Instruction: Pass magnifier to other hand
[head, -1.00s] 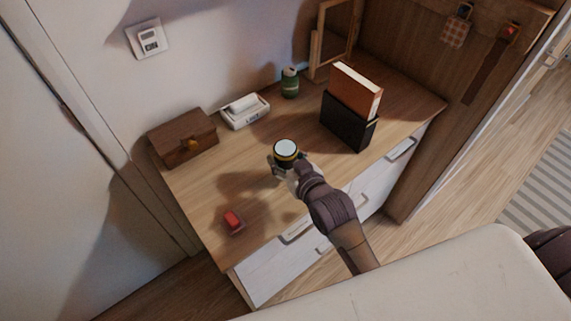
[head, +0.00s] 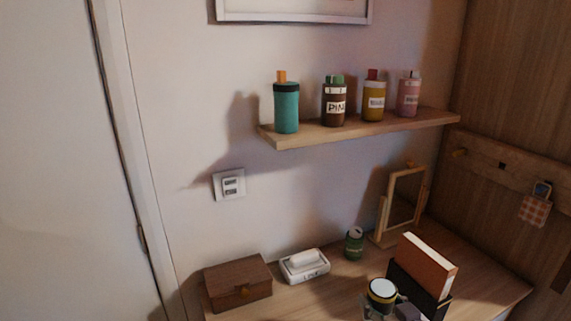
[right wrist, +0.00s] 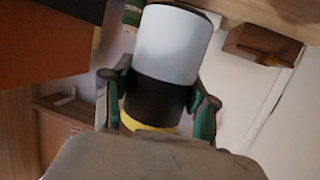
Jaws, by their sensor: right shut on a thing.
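The magnifier (head: 382,289) shows at the bottom of the head view as a pale round face with a black and yellow rim. In the right wrist view the magnifier (right wrist: 172,48) is a pale cylinder with a black band and a yellow ring. My right gripper (right wrist: 160,98) is shut on it, with a green-lined finger on each side of the black band. In the head view my right gripper (head: 376,309) is partly cut off by the lower edge. My left gripper is not in view.
A brown box (head: 237,285), a white tray (head: 304,265), a green can (head: 354,243), a wooden frame (head: 383,218) and a black holder with an orange book (head: 426,264) stand on the desk. A wall shelf (head: 360,128) above carries several bottles.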

